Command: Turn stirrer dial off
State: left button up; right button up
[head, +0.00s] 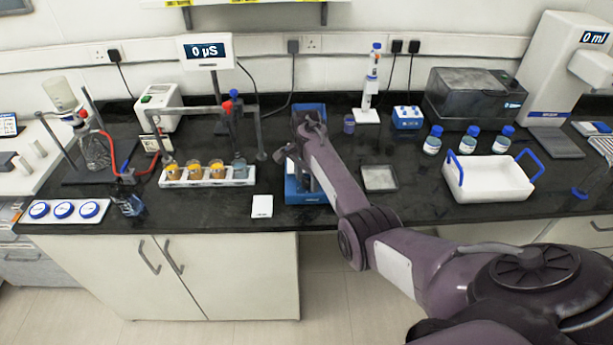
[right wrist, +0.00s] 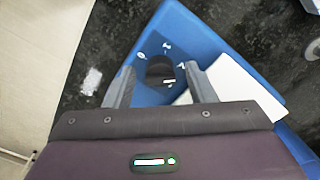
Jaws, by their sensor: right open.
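The stirrer is a blue device (head: 304,195) with a white top, standing near the front edge of the black bench in the head view. It fills much of the right wrist view (right wrist: 215,45). Its black round dial (right wrist: 160,70) has a white mark and small white symbols around it on the blue panel. My right gripper (right wrist: 159,72) is open, with one finger on each side of the dial in that view. I cannot tell whether the fingers touch it. In the head view my right arm and gripper (head: 308,130) cover part of the stirrer. My left gripper is out of view.
A rack with several beakers (head: 207,184) stands left of the stirrer, with a small white card (head: 262,206) between. A grey square tray (head: 379,178) lies to the right, then a white basket with blue handles (head: 500,190). Bottles and instruments stand behind.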

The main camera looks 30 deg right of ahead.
jog(key=c, duration=1)
jog(key=shift+o, duration=0.2)
